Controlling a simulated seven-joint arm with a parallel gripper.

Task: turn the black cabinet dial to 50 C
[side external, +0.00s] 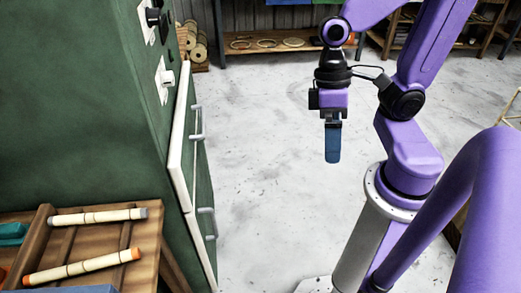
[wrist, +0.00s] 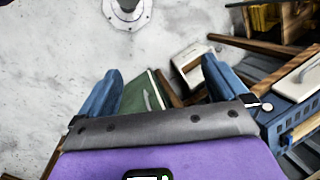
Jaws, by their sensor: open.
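The green cabinet (side external: 85,95) stands at the left of the side view. The black dial (side external: 156,18) sticks out from a white plate high on its face, near the top edge of the picture. Its scale and setting cannot be read from here. A pale knob (side external: 167,77) on another white plate sits below it. My gripper (side external: 332,158) hangs pointing down over open floor, well to the right of the cabinet and apart from both controls. In the wrist view my gripper (wrist: 163,78) has its two blue fingers spread, with nothing between them. The dial is not recognisable in the wrist view.
White-edged cabinet doors with grey handles (side external: 197,136) face the floor. A wooden rack with rattan pieces (side external: 98,216) stands at the lower left. Shelves (side external: 265,45) line the back wall. The floor (side external: 265,170) between cabinet and arm is clear.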

